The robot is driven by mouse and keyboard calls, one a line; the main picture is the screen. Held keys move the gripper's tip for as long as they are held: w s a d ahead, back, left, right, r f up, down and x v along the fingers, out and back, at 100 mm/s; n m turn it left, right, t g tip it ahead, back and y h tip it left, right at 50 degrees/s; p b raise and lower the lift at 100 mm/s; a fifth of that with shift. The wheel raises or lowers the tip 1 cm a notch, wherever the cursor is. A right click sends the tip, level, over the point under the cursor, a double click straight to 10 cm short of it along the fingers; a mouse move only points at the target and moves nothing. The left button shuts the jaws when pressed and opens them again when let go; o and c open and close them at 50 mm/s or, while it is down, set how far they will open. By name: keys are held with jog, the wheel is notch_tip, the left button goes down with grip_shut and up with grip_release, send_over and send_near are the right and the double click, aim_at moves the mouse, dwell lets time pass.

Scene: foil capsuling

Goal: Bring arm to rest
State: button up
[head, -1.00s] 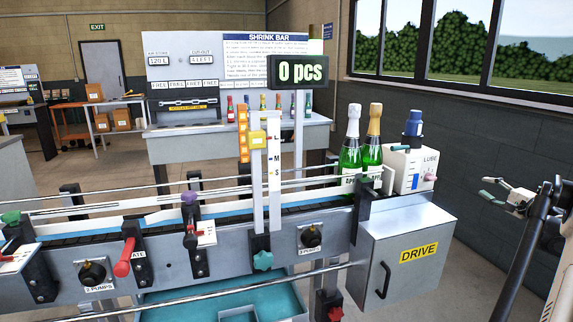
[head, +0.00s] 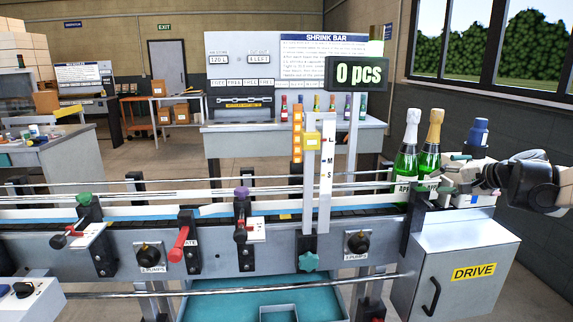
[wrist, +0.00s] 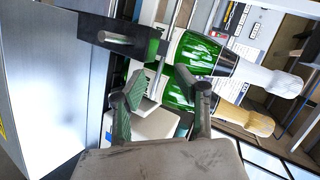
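My gripper (head: 453,173) is at the right end of the conveyor, just right of two green bottles, in front of the lube unit. In the wrist view my gripper (wrist: 160,88) has its two green-padded fingers spread apart with nothing held between them. The white-topped bottle (head: 407,155) and the gold-topped bottle (head: 430,150) stand upright side by side. In the wrist view the white-topped bottle (wrist: 205,52) and the gold-topped bottle (wrist: 222,104) appear sideways beyond the fingers. I cannot tell whether a finger touches a bottle.
The conveyor (head: 130,213) with knobs and rails runs along the front. The drive box (head: 460,270) is below my gripper. The lube unit's blue cap (head: 479,132) rises behind my gripper. A counter display (head: 357,75) stands on a post. Open floor lies behind the conveyor.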

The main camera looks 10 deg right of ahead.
jog(key=s+a+n+g, duration=0.15)
jog(key=s+a, duration=0.25)
jog(key=a, duration=0.5)
jog(key=s+a+f+n+g, duration=0.1)
jog(key=s+a+n, duration=0.15)
jog(key=a, duration=0.55)
jog(key=s+a+n+g, duration=0.1)
jog(key=s+a, duration=0.3)
jog(key=a, duration=0.5)
jog(key=s+a+f+n+h, duration=0.1)
jog(key=s+a+f+n, duration=0.1)
jog(key=s, duration=0.4)
jog(key=s+a+f+n+g+h, duration=0.1)
jog(key=s+a+f+n, duration=0.1)
jog(key=s+a, duration=0.3)
jog(key=s+a+f+n, duration=0.3)
jog(key=s+a+f, duration=0.1)
jog(key=s, duration=0.4)
jog(key=shift+a+f+h+p, duration=0.15)
jog(key=shift+a+h+p, duration=0.15)
jog(key=shift+h, duration=0.1)
jog(key=shift+s, duration=0.1)
